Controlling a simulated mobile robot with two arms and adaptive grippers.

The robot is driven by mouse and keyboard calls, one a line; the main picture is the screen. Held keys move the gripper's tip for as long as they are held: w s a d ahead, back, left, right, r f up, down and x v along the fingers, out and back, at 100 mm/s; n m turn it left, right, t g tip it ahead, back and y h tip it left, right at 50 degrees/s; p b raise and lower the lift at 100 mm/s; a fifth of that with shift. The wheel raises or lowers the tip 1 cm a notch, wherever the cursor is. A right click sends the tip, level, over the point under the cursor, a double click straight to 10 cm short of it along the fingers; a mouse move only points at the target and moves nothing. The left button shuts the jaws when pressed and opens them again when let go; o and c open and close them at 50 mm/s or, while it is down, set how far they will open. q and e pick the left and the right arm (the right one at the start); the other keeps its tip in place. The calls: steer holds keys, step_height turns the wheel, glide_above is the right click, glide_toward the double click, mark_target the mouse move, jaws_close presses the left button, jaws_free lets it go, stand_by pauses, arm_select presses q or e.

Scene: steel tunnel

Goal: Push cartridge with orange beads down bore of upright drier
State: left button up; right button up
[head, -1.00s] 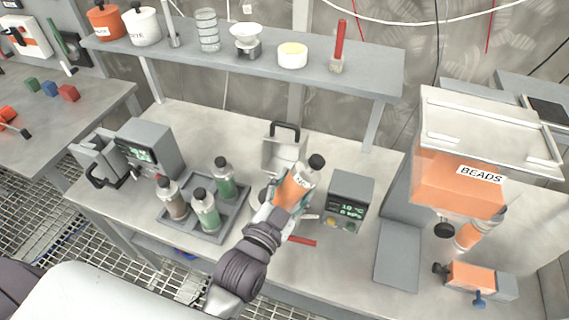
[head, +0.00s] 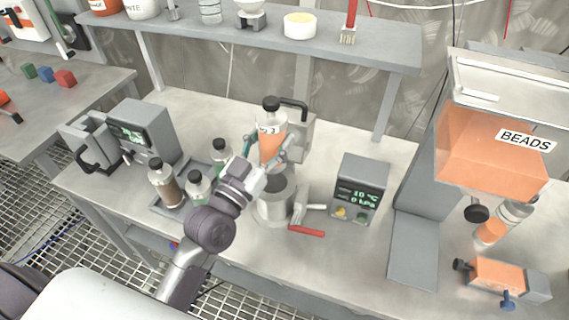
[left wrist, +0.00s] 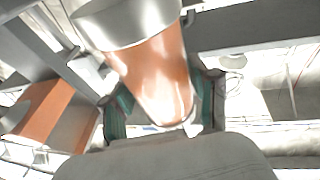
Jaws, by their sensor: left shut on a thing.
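The drier (head: 272,211) is a grey metal cylinder with an open, dark bore, standing in front of and below the cartridge in the head view. In the left wrist view the cartridge (left wrist: 158,80) lies between the fingers of the left gripper (left wrist: 162,104), and a metal cylinder meets it at the top. Whether the cartridge's lower end is in the bore I cannot tell. My right gripper is not in view.
A tray with several bottles (head: 165,190) is at left. A shelf (head: 260,40) runs behind.

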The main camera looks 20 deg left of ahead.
arm_select(q)
steer(key=shift+a+r, duration=0.15)
stand_by(0.3)
steer(key=shift+p, duration=0.4)
step_height(320, 180, down, 6)
steer(key=b, duration=0.4)
steer(key=shift+r+p, duration=0.15)
steer(key=shift+p, duration=0.3)
stand_by(1.5)
steer(key=shift+f+b, duration=2.35)
steer(key=shift+f, duration=1)
steer(key=o, duration=1.7)
steer(key=shift+c, duration=0.2)
